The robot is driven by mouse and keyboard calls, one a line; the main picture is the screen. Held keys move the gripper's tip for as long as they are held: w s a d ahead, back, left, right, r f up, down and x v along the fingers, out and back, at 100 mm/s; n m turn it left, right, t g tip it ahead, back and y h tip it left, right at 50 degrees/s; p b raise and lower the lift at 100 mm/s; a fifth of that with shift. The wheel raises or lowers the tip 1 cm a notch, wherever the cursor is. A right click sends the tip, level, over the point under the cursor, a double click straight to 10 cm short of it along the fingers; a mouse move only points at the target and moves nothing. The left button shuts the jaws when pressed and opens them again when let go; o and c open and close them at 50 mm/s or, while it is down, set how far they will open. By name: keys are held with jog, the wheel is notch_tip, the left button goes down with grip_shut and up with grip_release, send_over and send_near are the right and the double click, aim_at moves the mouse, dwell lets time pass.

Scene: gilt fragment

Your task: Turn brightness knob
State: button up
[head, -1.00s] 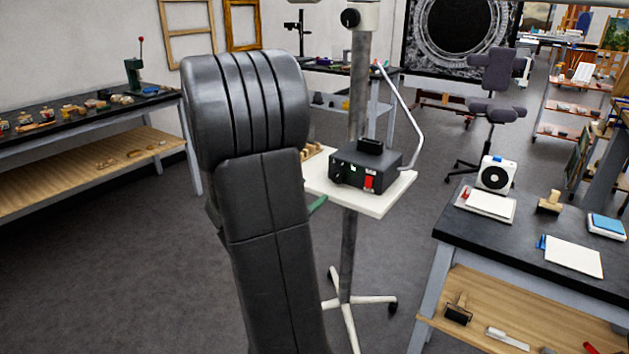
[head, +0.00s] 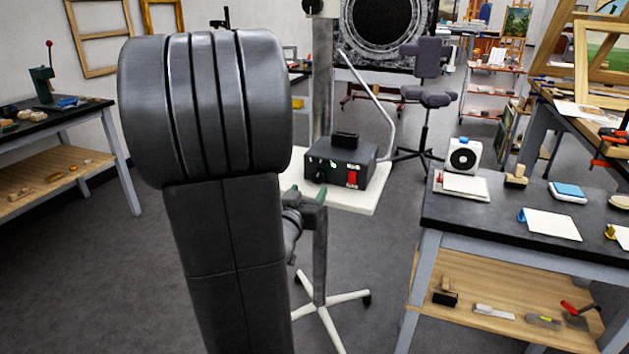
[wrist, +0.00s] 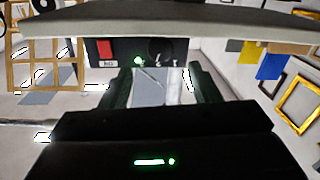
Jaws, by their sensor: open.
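A dark control box (head: 340,153) sits on a white shelf (head: 365,202) on a stand. Its front has a red switch (head: 352,179) and, to the left, a dark round knob (head: 319,177). In the wrist view, which looks upside down, the red switch (wrist: 104,48), a lit green lamp (wrist: 138,60) and the dim, dark knob (wrist: 160,48) show. My gripper (wrist: 158,73) is open and empty, its two green fingers apart and pointing toward the box front. In the head view my gripper (head: 306,193) is low in front of the shelf, partly hidden by my arm.
The stand's pole (head: 322,80) rises behind the box, and a pale bent arm (head: 372,90) curves beside it. The wheeled base (head: 330,308) spreads over the floor. A black-topped workbench (head: 480,225) with pads and tools is at right.

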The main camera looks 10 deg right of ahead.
aim_at(317, 177)
jog(key=x, duration=0.7)
jog(key=shift+w, duration=0.1)
jog(key=c, duration=1)
